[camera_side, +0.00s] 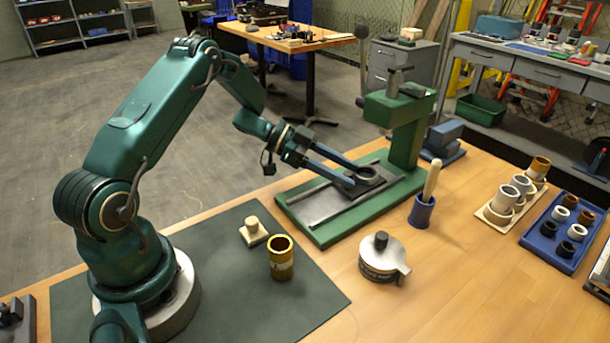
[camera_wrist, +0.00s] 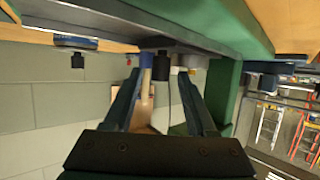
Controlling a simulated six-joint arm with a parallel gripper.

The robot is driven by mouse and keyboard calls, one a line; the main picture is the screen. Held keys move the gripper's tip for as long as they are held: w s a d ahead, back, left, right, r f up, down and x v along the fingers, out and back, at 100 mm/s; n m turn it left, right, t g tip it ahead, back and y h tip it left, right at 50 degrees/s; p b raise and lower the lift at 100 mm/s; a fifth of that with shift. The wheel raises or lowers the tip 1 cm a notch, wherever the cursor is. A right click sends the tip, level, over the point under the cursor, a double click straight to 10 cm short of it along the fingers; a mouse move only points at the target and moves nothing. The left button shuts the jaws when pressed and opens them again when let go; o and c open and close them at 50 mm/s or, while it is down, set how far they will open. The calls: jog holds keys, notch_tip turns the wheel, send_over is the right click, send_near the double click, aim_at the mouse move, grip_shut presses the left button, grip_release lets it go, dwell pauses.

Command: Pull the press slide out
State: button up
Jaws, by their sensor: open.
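The press (camera_side: 405,140) is green, with an upright column and a long flat base (camera_side: 330,232). Its dark grey slide (camera_side: 328,203) lies on the base, with a round dark ring (camera_side: 367,175) at the column end. My gripper (camera_side: 357,181) reaches low over the slide, its fingertips beside the ring. In the wrist view the picture is upside down, and my gripper (camera_wrist: 158,70) is open with its two fingers apart. A dark peg (camera_wrist: 161,66) shows between them; I cannot tell if it belongs to the slide. Contact with the slide cannot be told.
A blue cup (camera_side: 421,212) with a wooden-handled tool stands right of the base. A lidded metal pot (camera_side: 383,262), an amber cylinder (camera_side: 281,262) and a pale block (camera_side: 253,232) stand in front. A blue tray (camera_side: 560,248) of rings is at right.

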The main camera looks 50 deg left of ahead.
jog(key=shift+w+d+f, duration=0.25)
jog(key=shift+w+d, duration=0.15)
jog(key=shift+d, duration=0.15)
grip_shut()
jog(key=shift+s+d+f, duration=0.1)
jog(key=shift+s+d, duration=0.1)
dwell(0.9)
